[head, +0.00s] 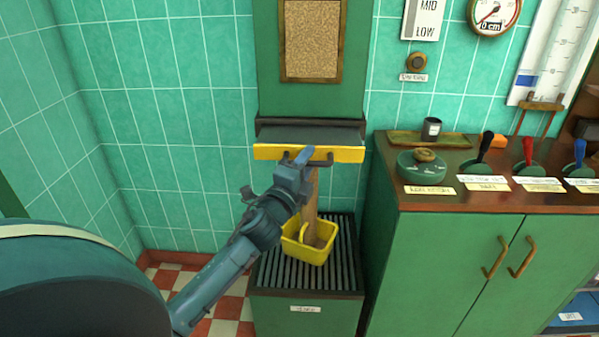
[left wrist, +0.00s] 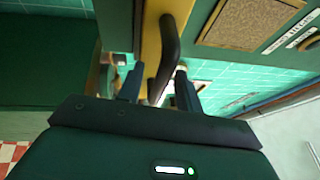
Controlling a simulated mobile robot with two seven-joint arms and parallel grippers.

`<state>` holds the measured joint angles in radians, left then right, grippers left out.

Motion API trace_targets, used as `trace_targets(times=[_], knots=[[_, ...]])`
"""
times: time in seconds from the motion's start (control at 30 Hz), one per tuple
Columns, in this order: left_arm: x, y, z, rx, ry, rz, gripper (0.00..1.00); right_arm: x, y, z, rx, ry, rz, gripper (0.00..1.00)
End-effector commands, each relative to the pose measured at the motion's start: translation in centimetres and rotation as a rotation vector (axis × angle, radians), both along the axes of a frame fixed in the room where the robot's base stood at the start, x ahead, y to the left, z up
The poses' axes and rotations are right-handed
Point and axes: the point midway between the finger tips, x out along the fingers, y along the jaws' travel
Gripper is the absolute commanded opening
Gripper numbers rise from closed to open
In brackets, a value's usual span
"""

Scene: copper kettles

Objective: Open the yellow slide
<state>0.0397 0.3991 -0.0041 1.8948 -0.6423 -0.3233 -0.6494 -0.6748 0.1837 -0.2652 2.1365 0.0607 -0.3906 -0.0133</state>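The yellow slide (head: 270,152) is a yellow-fronted plate under a dark hood on the green chute, with a dark bar handle. In the left wrist view the yellow front (left wrist: 150,40) and the dark handle (left wrist: 169,48) are close up. My left gripper (head: 303,160) is at the handle. In the left wrist view its fingers (left wrist: 158,88) stand apart, with the handle's near end between them and gaps visible beside it. A brown column (head: 310,195), like pouring grain, runs from below the slide into a yellow tub (head: 318,256). My right gripper is not in view.
The tub stands on a slatted green stand (head: 270,270). A green tiled wall is behind; checkered floor shows at left.

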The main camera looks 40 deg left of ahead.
Motion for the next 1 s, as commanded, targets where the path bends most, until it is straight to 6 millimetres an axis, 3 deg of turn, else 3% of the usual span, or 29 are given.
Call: trace_targets(times=[0.17,0.4,0.6,0.8,1.0], knots=[[-2.3,-0.4,-0.7,0.000,0.003,-0.001,0.35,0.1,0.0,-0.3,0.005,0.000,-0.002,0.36],[-7.6,-1.2,-1.7,-0.003,0.005,0.000,0.35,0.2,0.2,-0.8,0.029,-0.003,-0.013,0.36],[-11.0,-1.7,-2.2,-0.003,0.004,0.001,0.35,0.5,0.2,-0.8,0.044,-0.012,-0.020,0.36],[-12.5,-1.9,-2.2,-0.001,0.001,0.001,0.35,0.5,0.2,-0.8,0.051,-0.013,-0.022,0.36],[-12.6,-1.9,-2.2,0.000,0.000,0.001,0.35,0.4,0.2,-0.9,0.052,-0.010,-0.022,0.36]])
